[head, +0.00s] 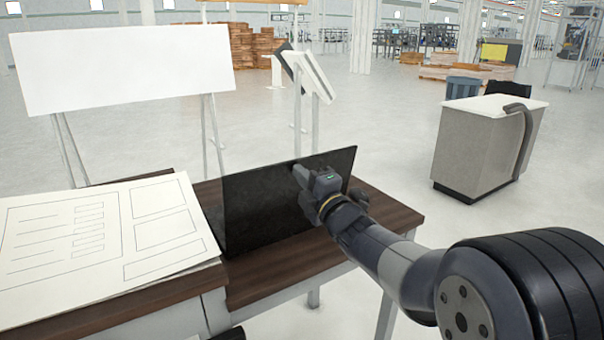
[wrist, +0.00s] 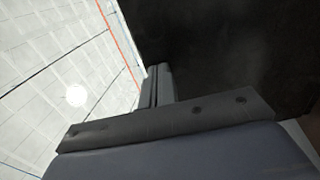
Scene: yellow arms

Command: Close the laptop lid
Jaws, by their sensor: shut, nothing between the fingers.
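The laptop's black lid (head: 262,205) stands upright, tilted a little, on the dark wooden table. Its broad dark face is toward the head camera. A dark sliver of the laptop base shows at its lower left; the rest of the base is hidden behind the lid. My gripper (head: 299,174) is shut and empty, in front of the lid's upper right half, below its top edge. In the wrist view my shut fingers (wrist: 160,84) lie beside the dark lid surface (wrist: 235,50), which fills the right. I cannot tell whether they touch it.
A large paper board (head: 105,240) lies on the table (head: 285,262) left of the laptop. A blank white sign (head: 120,68) stands behind the table. A grey counter (head: 485,145) stands to the right, with open floor between.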

